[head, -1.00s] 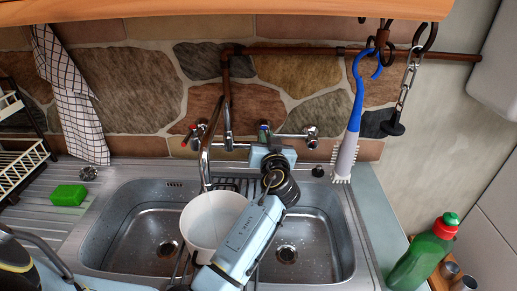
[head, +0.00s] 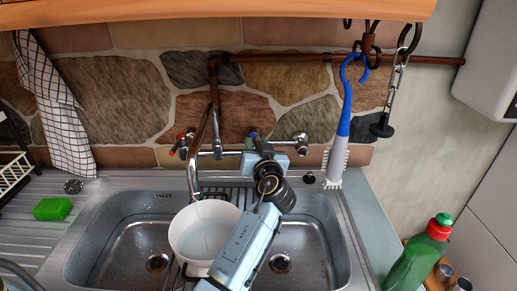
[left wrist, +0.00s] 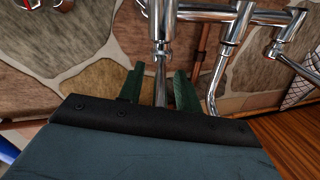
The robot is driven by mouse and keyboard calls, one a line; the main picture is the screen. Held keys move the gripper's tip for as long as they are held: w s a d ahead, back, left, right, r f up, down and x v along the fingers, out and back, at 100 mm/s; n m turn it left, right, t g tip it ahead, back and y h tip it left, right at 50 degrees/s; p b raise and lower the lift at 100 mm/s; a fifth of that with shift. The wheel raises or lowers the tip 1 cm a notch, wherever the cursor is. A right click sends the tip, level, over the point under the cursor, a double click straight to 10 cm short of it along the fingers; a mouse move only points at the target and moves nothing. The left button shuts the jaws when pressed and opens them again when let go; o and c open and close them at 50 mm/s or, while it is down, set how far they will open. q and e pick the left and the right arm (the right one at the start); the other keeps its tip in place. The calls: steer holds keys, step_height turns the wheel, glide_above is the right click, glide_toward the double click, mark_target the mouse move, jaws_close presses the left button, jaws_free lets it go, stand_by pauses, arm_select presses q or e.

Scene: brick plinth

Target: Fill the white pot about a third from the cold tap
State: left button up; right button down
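The white pot (head: 188,229) stands upright in the sink's middle, with the curved spout (head: 194,165) ending above its back rim. The cold tap (head: 252,137), marked blue, is on the wall right of the spout. My left gripper (head: 256,146) is up at it. In the left wrist view, the green fingers of my left gripper (left wrist: 158,90) stand on either side of the tap's metal lever (left wrist: 160,70), with gaps showing. My right gripper is out of view.
The double sink (head: 325,262) has bare basin left and right of the pot. A red-marked tap (head: 182,145) is left of the spout. A green sponge (head: 52,208) lies on the drainer. A blue brush (head: 344,110) hangs at the right, above a green bottle (head: 420,262).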

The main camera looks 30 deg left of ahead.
arm_select(q)
steer(key=b+v, duration=0.2)
steer(key=v, duration=1.1)
steer(key=shift+s, duration=0.15)
